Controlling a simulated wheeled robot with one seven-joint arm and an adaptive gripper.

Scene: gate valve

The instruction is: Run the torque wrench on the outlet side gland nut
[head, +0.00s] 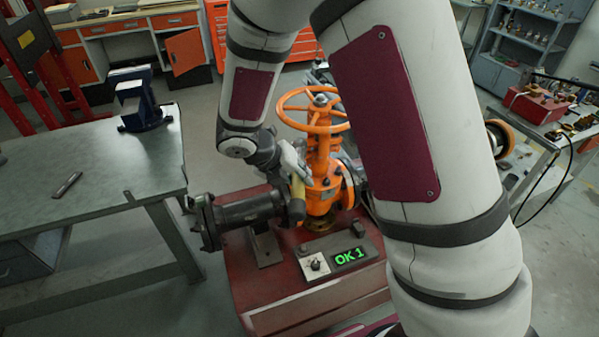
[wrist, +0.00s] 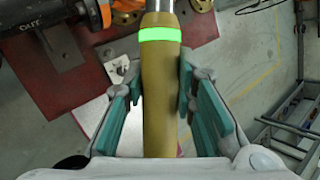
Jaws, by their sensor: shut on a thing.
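The torque wrench (wrist: 160,85) has an olive-yellow handle with a lit green band. Its metal shaft runs out of the top of the wrist view. My gripper (wrist: 158,72) is shut on the handle, with teal pads on both sides. In the head view my gripper (head: 291,158) and the yellow wrench handle (head: 298,188) are in front of the orange gate valve (head: 322,165). The wrench's working end and the outlet side gland nut cannot be made out. A dark pipe marked OUT (wrist: 38,32) shows at upper left in the wrist view.
The orange handwheel (head: 312,90) is above. A grey table (head: 90,170) with a blue vise (head: 140,102) is left. My arm hides much of the right.

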